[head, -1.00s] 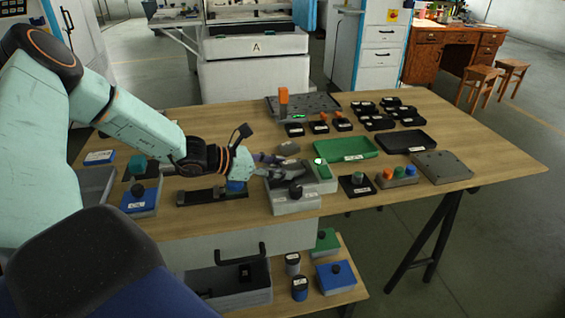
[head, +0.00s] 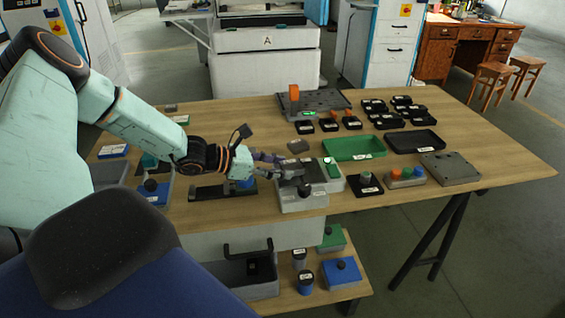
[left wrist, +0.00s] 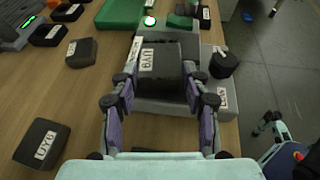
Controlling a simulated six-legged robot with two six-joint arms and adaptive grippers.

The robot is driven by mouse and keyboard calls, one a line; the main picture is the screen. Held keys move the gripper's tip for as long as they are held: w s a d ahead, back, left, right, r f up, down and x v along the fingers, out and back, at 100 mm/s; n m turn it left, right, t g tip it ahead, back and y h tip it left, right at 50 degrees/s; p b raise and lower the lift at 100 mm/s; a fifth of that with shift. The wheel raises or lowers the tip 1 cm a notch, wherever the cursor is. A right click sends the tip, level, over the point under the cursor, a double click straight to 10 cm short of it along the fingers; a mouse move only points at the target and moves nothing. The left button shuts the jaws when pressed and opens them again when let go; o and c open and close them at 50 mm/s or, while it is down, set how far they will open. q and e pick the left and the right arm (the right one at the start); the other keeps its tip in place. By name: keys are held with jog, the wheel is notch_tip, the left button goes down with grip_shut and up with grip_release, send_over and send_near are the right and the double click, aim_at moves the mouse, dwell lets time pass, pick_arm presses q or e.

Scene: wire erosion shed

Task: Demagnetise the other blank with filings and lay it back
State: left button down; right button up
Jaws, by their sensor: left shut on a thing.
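My left gripper (left wrist: 160,95) is shut on a dark block, the blank (left wrist: 172,68), with a white label reading like "UY0". In the left wrist view the blank is between the fingers, over the grey demagnetiser (left wrist: 185,108); I cannot tell whether it touches it. In the head view the gripper (head: 282,168) reaches from the left over the demagnetiser (head: 303,202), and its fingers largely hide the blank. A similar labelled block (left wrist: 81,52) lies on the table, also in the head view (head: 298,146). Another labelled block (left wrist: 40,142) lies nearer. Filings are too small to make out.
A green tray (head: 352,154) and a black tray (head: 413,149) lie beyond the demagnetiser, with several small black trays (head: 376,106) behind. A button block (head: 405,184) and a grey plate (head: 450,174) lie to the right. Bare table shows at the right end.

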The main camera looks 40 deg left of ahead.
pick_arm(q)
jog(key=shift+s+a+r, duration=0.1)
jog(key=shift+s+a, duration=0.1)
dwell(0.3)
jog(key=shift+s+a+p, duration=0.8)
jog(key=shift+s+p, duration=0.2)
jog(key=shift+p, duration=0.1)
notch_tip(320, 180, up, 8)
jog(key=p, duration=0.7)
jog(key=shift+f, duration=0.25)
dwell(0.8)
